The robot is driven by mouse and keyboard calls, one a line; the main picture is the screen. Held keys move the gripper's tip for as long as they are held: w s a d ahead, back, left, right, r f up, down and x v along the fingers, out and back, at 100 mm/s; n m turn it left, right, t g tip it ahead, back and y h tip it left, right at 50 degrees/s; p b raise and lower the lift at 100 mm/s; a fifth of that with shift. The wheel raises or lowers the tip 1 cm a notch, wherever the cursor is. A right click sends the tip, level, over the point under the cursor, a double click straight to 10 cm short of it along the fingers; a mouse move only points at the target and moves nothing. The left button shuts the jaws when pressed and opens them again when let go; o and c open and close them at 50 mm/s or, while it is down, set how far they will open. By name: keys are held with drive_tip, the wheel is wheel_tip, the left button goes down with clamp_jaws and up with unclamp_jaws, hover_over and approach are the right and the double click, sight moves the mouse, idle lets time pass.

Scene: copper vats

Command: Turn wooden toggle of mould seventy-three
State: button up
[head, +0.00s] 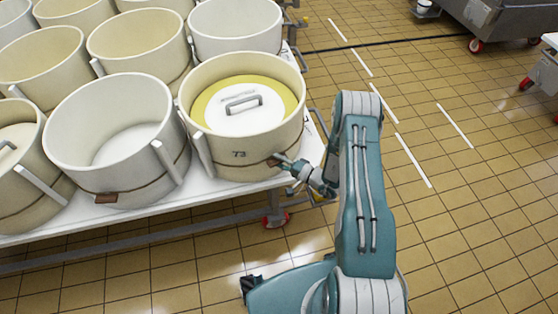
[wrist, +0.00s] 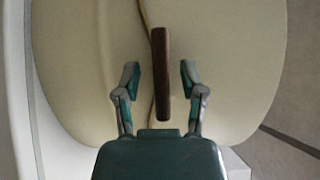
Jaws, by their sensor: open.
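Mould seventy-three (head: 245,158) is a cream round tub marked "73" at the front right corner of the white table. A yellow disc and a white lid with a grey handle (head: 243,103) sit inside it. A cord runs around its side. The wooden toggle (wrist: 161,75) is a dark brown bar on that cord, upright in the wrist view. My gripper (wrist: 157,78) is open, with one finger on each side of the toggle's lower half and a gap on both sides. In the head view my gripper (head: 283,162) is at the mould's right front side and mostly covers the toggle.
An empty white mould (head: 117,150) with a brown toggle (head: 106,198) stands to the left. Several other moulds fill the white wheeled table (head: 240,187). The tiled floor (head: 460,220) to the right is clear, with grey wheeled equipment (head: 510,25) at the back.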

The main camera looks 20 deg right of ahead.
clamp_jaws()
drive_tip(key=shift+f+m, duration=0.1)
drive_tip(key=shift+m, duration=0.2)
drive_tip(key=m+t, duration=0.1)
drive_tip(key=m, duration=0.1)
drive_tip(key=m+t+y, duration=0.1)
drive_tip(key=m, duration=0.1)
drive_tip(key=shift+s+a+f, duration=0.1)
drive_tip(key=shift+f, duration=0.05)
drive_tip(key=shift+m+t, duration=1.3)
drive_tip(key=shift+m, duration=1.1)
drive_tip(key=shift+m+h, duration=0.3)
